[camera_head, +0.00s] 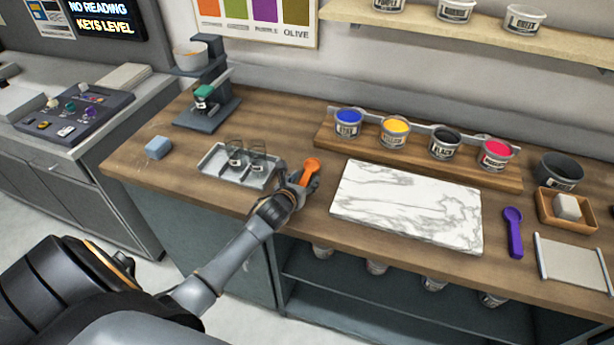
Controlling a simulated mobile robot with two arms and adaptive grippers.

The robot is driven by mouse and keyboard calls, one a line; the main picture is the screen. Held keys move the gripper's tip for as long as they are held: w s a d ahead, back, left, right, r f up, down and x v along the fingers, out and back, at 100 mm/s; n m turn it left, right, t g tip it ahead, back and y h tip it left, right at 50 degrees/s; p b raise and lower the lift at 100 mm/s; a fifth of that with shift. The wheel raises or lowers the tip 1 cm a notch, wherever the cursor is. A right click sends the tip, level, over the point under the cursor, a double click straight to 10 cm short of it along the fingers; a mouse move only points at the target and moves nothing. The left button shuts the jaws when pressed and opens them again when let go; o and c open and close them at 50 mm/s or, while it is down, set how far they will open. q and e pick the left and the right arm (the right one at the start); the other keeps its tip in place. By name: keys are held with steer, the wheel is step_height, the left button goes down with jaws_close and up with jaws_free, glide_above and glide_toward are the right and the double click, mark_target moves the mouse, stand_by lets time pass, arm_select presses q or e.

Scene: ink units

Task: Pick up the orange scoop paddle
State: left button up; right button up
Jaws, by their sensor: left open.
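The orange scoop paddle (309,168) is at the middle of the wooden counter, between the grey tray and the marble slab. Its round bowl end shows, pointing to the back. Part of its handle is hidden by my gripper. My left gripper (297,184) is at the paddle, reaching in from the front left, with its jaws open. I cannot tell whether the fingers touch the paddle. My right gripper is not in view.
A grey tray (213,168) with glasses stands just left of my gripper. A white marble slab (405,205) lies to the right. Ink tubs, including a yellow one (395,132), stand on a raised board behind. A purple scoop paddle (513,232) lies further right.

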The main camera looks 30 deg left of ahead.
arm_select(q)
jaws_close()
steer(key=shift+r, duration=0.1)
steer(key=shift+r, duration=0.25)
step_height(320, 180, up, 2)
steer(key=shift+r+b, duration=0.1)
steer(key=shift+b, duration=0.45)
steer(key=s+r, duration=0.4)
steer(key=r, duration=0.1)
steer(key=shift+s+d+r, duration=0.1)
steer(key=shift+s+r, duration=0.05)
steer(key=a+r+b+v, duration=0.1)
steer(key=a+b+v, duration=0.1)
steer(key=v, duration=0.8)
steer(key=shift+s+d, duration=0.3)
steer(key=shift+d, duration=0.1)
